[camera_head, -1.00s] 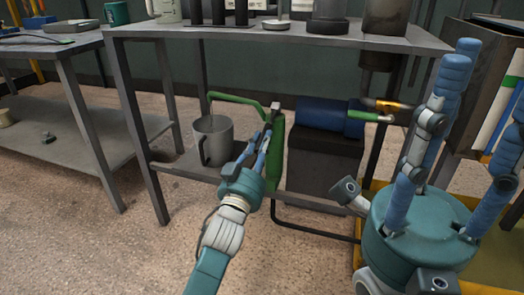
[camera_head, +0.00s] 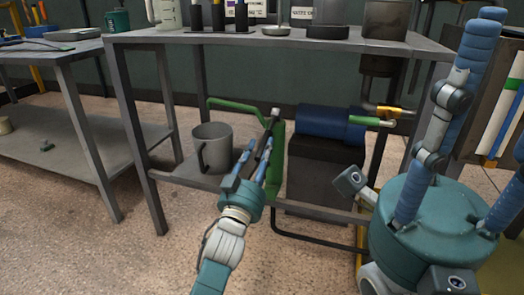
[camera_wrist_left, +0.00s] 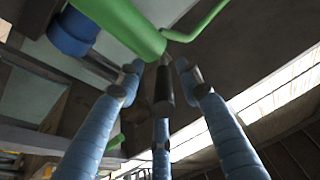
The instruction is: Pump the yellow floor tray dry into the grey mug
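The grey mug (camera_head: 212,150) stands upright on the bench's low shelf, below the end of a green spout (camera_head: 232,105). The spout joins a slim green pump (camera_head: 276,160) right of the mug. My left gripper (camera_head: 264,150) is in front of the pump, its blue fingers spread around a dark handle, with gaps showing. The dark handle (camera_wrist_left: 163,92) is between the fingertips in the left wrist view. My right gripper (camera_head: 492,110) is large and near at right, fingers spread and empty. The yellow floor tray (camera_head: 505,264) is mostly hidden behind it; its liquid cannot be made out.
A blue cylinder (camera_head: 330,122) sits on a dark block right of the pump. A black hose (camera_head: 315,242) bends low toward the tray. The bench top (camera_head: 200,38) overhangs the mug. Floor at front left is clear.

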